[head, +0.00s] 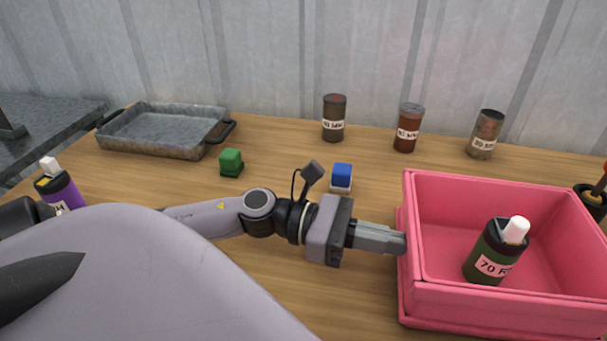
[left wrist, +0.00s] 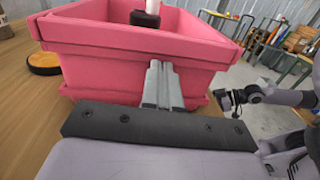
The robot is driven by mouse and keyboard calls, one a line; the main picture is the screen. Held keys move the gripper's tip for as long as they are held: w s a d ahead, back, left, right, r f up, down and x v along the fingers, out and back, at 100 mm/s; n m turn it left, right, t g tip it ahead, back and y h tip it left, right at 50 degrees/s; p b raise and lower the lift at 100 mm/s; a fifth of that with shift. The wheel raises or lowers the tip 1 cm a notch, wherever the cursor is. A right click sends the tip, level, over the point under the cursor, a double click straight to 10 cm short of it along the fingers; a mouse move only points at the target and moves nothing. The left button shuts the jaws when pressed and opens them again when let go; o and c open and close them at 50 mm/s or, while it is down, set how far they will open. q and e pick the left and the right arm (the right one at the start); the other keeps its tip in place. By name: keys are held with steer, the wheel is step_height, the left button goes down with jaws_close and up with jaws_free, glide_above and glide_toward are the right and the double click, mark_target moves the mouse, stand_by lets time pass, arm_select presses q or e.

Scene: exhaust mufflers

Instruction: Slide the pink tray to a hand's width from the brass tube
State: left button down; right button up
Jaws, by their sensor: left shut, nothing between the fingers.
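The pink tray (head: 500,312) is a deep open box at the right of the head view. A dark bottle with a white cap (head: 495,252) stands in it. My left gripper (head: 403,243) is shut and empty, its fingertips at the tray's left wall. In the left wrist view, the shut fingers (left wrist: 160,68) point at the same pink wall (left wrist: 105,38) and seem to touch it. Three tubes stand at the back: dark brown (head: 333,118), rusty red-brown (head: 407,128) and grey-brown (head: 486,134); I cannot tell which is brass. My right arm's dark end (left wrist: 228,99) shows small in the wrist view.
A metal roasting pan (head: 160,133), a green block (head: 231,163) and a blue-and-white block (head: 341,178) lie left of the tray. A purple bottle (head: 62,190) is at far left. A dark holder (head: 590,202) is beyond the tray's right side. Bare wood lies behind the tray.

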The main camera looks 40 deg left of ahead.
arm_select(q)
steer(key=shift+s+a+f, duration=0.15)
steer(key=shift+s+a, duration=0.05)
steer(key=shift+a, duration=0.3)
steer(key=b+v, duration=0.1)
steer(key=v, duration=0.2)
steer(key=shift+s+a+b, duration=0.1)
steer(key=shift+b, duration=0.2)
steer(key=shift+v, duration=1.4)
steer(key=shift+s, duration=0.1)
